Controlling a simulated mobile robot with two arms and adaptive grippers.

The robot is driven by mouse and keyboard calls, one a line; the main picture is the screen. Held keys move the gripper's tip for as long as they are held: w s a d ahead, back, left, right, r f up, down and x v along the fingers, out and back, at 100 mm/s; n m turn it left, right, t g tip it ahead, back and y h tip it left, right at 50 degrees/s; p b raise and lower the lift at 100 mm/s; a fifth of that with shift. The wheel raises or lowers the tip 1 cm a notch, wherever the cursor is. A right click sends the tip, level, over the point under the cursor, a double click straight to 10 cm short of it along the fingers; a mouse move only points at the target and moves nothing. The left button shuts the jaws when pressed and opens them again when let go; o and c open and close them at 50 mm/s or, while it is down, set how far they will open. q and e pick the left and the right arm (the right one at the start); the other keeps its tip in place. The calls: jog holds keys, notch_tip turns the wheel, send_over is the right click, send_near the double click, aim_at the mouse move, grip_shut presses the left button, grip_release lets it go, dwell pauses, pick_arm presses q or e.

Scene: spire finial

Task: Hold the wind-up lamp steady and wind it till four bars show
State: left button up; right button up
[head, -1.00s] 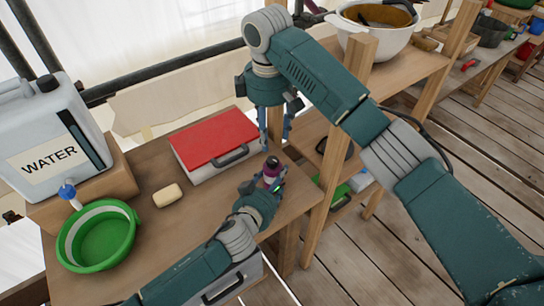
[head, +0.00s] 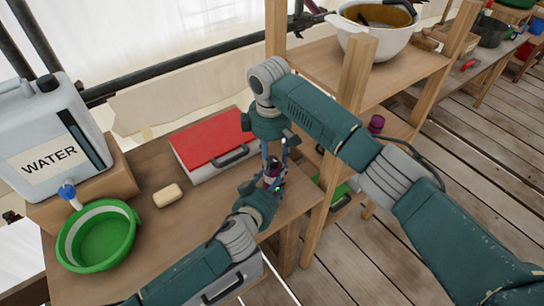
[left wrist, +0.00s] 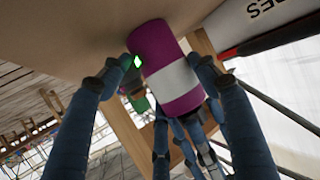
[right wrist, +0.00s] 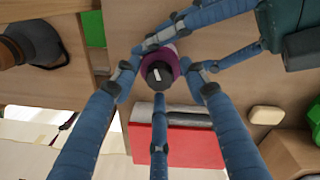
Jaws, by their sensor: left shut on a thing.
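The wind-up lamp (head: 272,181) is a purple cylinder with a white band, near the worktable's right edge. It shows large in the left wrist view (left wrist: 168,66), with one small lit green mark on its side; how many bars show I cannot tell. My left gripper (head: 265,188) is shut around the lamp's body. My right gripper (head: 274,158) points down over the lamp's top. In the right wrist view its fingers stand around the dark top knob (right wrist: 160,75), with gaps visible between fingertips and knob.
A red-lidded case (head: 212,138) lies just behind the lamp. A soap bar (head: 167,195), a green basin (head: 98,238) and a water jug (head: 45,130) are on the left. A wooden shelf post (head: 340,150) stands close on the right. Another purple item (head: 376,124) sits on the shelf.

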jog(key=c, duration=0.9)
jog(key=shift+a+m, duration=0.1)
jog(key=shift+m, duration=0.5)
grip_shut()
jog(key=m, duration=0.3)
jog(key=shift+m, duration=0.3)
jog(key=o, duration=1.2)
grip_release()
jog(key=shift+c, duration=0.2)
jog(key=shift+r, duration=0.1)
notch_tip(320, 180, up, 12)
jog(key=shift+s+a, duration=0.25)
jog(key=shift+s, duration=0.05)
